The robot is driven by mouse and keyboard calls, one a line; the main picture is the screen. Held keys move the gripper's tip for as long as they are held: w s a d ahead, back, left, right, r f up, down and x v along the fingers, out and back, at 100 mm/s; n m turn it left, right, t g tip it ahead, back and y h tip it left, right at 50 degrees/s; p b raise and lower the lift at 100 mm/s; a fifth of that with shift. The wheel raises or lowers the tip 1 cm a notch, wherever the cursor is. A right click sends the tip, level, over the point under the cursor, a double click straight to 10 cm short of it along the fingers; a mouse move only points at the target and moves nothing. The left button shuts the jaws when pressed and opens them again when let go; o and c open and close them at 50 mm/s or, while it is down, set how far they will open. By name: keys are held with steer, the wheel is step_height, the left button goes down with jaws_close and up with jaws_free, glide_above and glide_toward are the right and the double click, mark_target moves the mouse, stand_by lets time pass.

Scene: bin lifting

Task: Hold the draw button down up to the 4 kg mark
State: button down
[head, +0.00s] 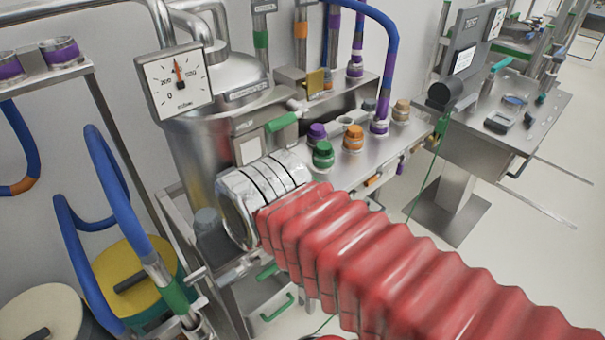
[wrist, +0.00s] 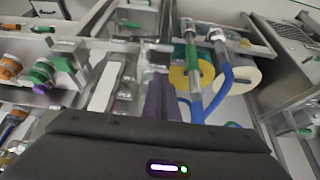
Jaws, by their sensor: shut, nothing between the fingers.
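My gripper (wrist: 162,100) shows in the wrist view as two purple fingers close together beyond a dark housing, shut and empty. In the head view my red sleeved arm and metal wrist cover the fingers. I cannot tell which part is the draw button, nor whether the fingertips touch anything. A square white dial (head: 175,85) stands above the steel vessel (head: 205,140), its red needle pointing nearly straight up. Its small figures are hard to read, and I cannot make out a 4 kg mark. Green (head: 323,155), orange (head: 353,138) and purple (head: 317,131) knobs stand on the steel bench.
A yellow drum (head: 135,275) and blue hoses (head: 120,190) lie at the lower left. They also show in the wrist view, the drum (wrist: 180,78) right of the fingers. A second steel bench (head: 525,95) stands at the right, with open floor before it.

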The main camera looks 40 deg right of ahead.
steer(key=shift+w, duration=0.2)
steer(key=shift+w+d, duration=0.1)
steer(key=shift+d, duration=0.05)
steer(key=w+d+m+t+h, duration=0.15)
steer(key=w+d, duration=0.25)
steer(key=d, duration=0.5)
steer(key=w+d+t+h, duration=0.1)
steer(key=w+d+h, duration=0.25)
steer(key=d, duration=0.55)
steer(key=w+d+t+h, duration=0.1)
steer(key=w+d+t, duration=0.1)
steer(key=w+d, duration=0.45)
steer(key=s+d+f+n+t+y, duration=0.15)
steer(key=d+f, duration=0.25)
steer(key=d, duration=0.4)
steer(key=s+f+t+y, duration=0.3)
steer(key=s+f+y, duration=0.1)
steer(key=s, duration=0.2)
steer(key=shift+s+a+t+y, duration=0.2)
steer(key=shift+s+t+y, duration=0.1)
steer(key=shift+s+y, duration=0.05)
steer(key=shift+w, duration=0.1)
